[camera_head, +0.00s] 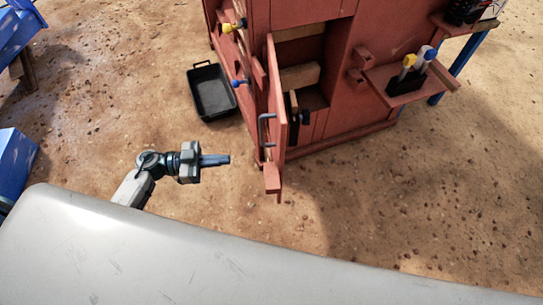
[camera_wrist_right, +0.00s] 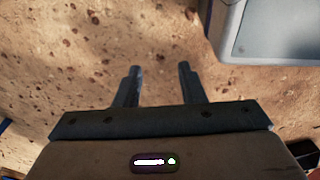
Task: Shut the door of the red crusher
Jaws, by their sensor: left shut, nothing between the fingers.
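The red crusher (camera_head: 338,62) stands at the top middle of the head view. Its door (camera_head: 279,105) is swung open toward me and shows almost edge-on, with a grey bar handle (camera_head: 263,135) on its left face. My left gripper (camera_head: 226,160) is shut and empty, pointing right at the door's lower part, a short gap to the left of it. My right gripper (camera_wrist_right: 158,70) shows only in the right wrist view. Its two fingers are apart with nothing between them, above bare ground.
A black open tray (camera_head: 211,91) lies on the ground left of the crusher. A red shelf (camera_head: 408,85) with yellow and blue handled levers sticks out at right. Blue structures (camera_head: 14,165) stand at the left edge. Sandy ground right of the door is clear.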

